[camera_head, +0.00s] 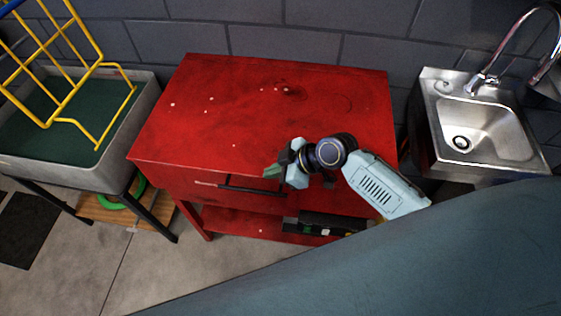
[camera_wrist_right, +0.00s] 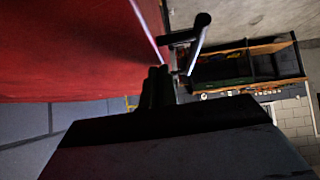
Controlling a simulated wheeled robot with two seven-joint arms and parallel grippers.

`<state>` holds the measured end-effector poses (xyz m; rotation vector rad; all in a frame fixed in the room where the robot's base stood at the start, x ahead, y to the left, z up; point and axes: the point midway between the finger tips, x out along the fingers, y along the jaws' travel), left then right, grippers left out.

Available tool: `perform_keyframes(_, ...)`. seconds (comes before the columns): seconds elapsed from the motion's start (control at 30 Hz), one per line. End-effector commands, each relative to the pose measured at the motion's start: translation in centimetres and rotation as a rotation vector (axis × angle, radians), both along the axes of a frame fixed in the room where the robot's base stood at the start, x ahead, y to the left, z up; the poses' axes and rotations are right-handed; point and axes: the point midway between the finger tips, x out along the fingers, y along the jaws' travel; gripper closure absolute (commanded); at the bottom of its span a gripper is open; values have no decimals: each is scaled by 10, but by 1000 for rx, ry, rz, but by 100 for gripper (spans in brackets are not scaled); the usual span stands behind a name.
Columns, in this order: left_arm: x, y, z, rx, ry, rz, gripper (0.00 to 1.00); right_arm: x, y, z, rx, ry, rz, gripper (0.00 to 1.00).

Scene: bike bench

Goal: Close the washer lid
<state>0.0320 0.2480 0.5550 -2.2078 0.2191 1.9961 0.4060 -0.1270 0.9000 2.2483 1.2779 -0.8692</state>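The washer appears to be the grey tub (camera_head: 22,169) with a dark green inside at the left in the head view. A yellow tubular frame (camera_head: 72,88) stands raised and tilted over it; I cannot tell whether this is its lid. My right gripper (camera_head: 274,171) is at the front edge of the red bench, well to the right of the tub. In the wrist view its two dark fingers (camera_wrist_right: 158,88) lie close together with nothing seen between them. My left gripper is not in view.
The red bench (camera_head: 230,110) has a mostly clear top and a black drawer handle (camera_head: 250,190) close to my right gripper; the handle also shows in the wrist view (camera_wrist_right: 187,36). A metal sink (camera_head: 490,125) stands at the right. A dark tray (camera_head: 325,222) sits on the lower shelf.

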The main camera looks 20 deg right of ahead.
Motion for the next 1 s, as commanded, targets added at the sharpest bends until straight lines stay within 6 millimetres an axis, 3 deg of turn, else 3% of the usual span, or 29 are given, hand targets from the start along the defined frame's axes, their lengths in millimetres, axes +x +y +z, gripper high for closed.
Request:
perform_keyframes(0.03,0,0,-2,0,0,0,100,-8,1,-14,-15,25,8,100)
perform_keyframes(0.47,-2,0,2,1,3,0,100,-11,1,-12,-18,32,11,100)
perform_keyframes(0.83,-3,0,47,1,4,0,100,-8,-1,45,-7,0,6,100)
perform_keyframes(1.0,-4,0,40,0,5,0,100,-21,-28,68,-10,-7,6,100)
